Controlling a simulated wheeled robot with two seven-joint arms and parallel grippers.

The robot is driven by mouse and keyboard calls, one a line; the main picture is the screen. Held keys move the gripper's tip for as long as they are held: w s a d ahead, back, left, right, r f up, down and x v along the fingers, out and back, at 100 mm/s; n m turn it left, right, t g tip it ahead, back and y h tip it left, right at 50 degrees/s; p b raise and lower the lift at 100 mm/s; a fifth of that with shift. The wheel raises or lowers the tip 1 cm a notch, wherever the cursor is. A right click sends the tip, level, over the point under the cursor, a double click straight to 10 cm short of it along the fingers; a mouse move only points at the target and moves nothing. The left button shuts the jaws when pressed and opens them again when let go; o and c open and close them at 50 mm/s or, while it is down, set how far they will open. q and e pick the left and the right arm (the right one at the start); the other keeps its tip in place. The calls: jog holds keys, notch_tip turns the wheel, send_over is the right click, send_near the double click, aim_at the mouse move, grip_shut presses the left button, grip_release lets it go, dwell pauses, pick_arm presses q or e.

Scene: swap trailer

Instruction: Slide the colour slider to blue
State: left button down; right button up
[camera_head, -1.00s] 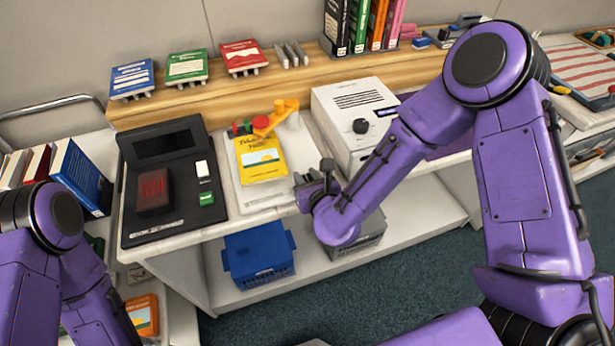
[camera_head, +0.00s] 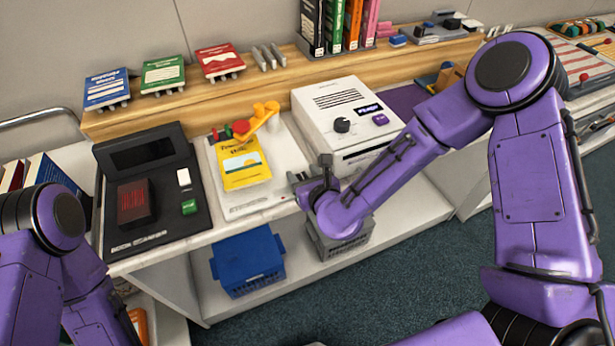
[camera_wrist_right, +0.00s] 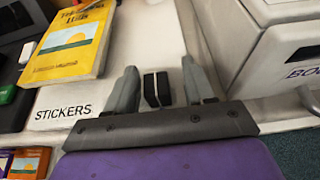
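I cannot tell for sure which thing is the colour slider. A white machine (camera_head: 320,105) with a dark knob (camera_head: 342,125), a small lit display and a purple label stands at the middle of the counter; it shows partly in the right wrist view (camera_wrist_right: 260,55). My right gripper (camera_head: 300,180) is over the counter's front edge, between this machine and the stickers tray. My left gripper is outside the picture.
A black console (camera_head: 150,205) and the stickers tray (camera_head: 250,200) with a yellow book (camera_head: 241,165) stand at left. Books and grey devices (camera_head: 445,30) are on the wooden shelf. A blue basket (camera_head: 248,262) and a grey one are below. Floor in front is clear.

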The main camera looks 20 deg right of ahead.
jog(key=p+v, duration=0.5)
jog(key=v, duration=0.5)
jog(key=shift+s+d, duration=0.15)
